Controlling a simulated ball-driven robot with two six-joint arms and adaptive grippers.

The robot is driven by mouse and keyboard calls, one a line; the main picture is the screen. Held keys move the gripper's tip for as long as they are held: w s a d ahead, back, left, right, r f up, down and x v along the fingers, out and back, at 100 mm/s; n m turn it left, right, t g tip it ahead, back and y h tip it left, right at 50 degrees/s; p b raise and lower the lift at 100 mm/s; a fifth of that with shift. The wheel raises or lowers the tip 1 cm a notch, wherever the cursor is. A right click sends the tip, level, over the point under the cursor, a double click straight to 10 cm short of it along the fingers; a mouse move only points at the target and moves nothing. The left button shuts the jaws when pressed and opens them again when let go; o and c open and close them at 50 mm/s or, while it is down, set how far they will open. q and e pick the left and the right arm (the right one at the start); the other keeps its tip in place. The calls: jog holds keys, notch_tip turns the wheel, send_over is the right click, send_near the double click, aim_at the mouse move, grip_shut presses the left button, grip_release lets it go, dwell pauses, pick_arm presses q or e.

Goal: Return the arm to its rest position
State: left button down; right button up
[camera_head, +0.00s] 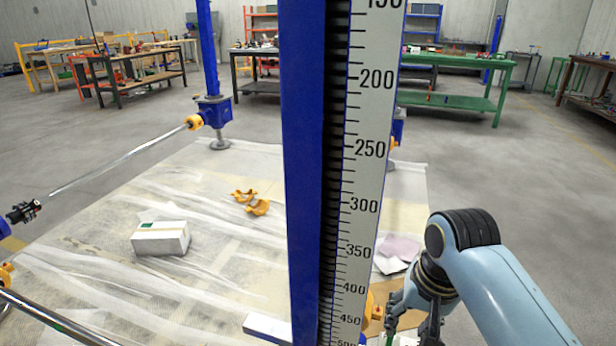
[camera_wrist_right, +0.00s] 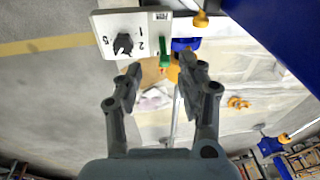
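My right arm (camera_head: 500,285) comes in from the lower right in the head view. Its gripper (camera_head: 408,322) points down near the bottom edge, right of the ruled column. In the right wrist view the two fingers of this gripper (camera_wrist_right: 160,78) are apart, with nothing held between them. A white control box (camera_wrist_right: 128,36) with a black numbered dial and a green lever (camera_wrist_right: 165,50) shows beyond the fingertips; I cannot tell the exact distance. My left gripper is not in view.
A tall blue column (camera_head: 303,150) with a white millimetre scale (camera_head: 368,160) blocks the middle of the head view. Grey floor at the right is free.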

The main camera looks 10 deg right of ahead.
jog(key=s+d+f+n, duration=0.1)
jog(key=s+d+f, duration=0.1)
jog(key=s+f, duration=0.9)
jog(key=s+d+f+n+g, duration=0.1)
jog(key=s+d+f+n, duration=0.1)
jog(key=s+f, duration=0.8)
jog(key=s+d+f+n+h, duration=0.1)
jog(key=s+d+f, duration=0.3)
jog(key=s+f, duration=0.7)
jog(key=s+n, duration=0.1)
jog(key=s, duration=0.8)
jog(key=shift+s+f, duration=0.3)
jog(key=shift+s, duration=0.05)
jog(key=shift+d, duration=0.1)
